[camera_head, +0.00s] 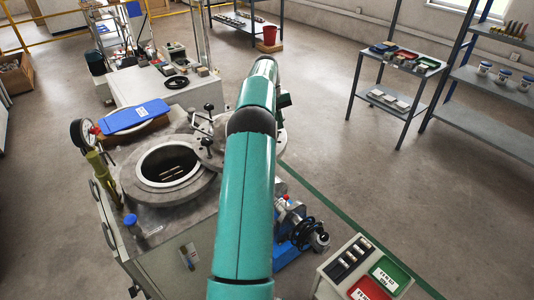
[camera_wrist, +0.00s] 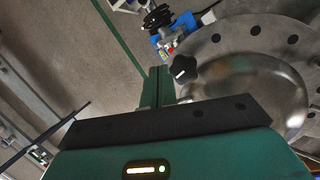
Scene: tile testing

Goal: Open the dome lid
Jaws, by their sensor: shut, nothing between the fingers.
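The test vessel's round mouth (camera_head: 172,163) is uncovered in the head view, its dark inside showing a few light pieces. The dome lid (camera_head: 207,150) is to the right of the mouth, with black knobs on it; my arm hides much of it. In the wrist view the lid (camera_wrist: 240,42) is a grey flange with dark holes around a shiny dome. A black star knob (camera_wrist: 183,68) stands at its edge. My gripper (camera_wrist: 159,86) is shut and empty, just left of this knob; contact is unclear. The arm hides it in the head view.
A pressure gauge (camera_head: 83,134) and blue plate (camera_head: 135,115) are left of and behind the mouth. A blue pump (camera_head: 292,222) stands right of my arm, near a box with green and red trays (camera_head: 388,273). Shelves stand at right; the floor between is clear.

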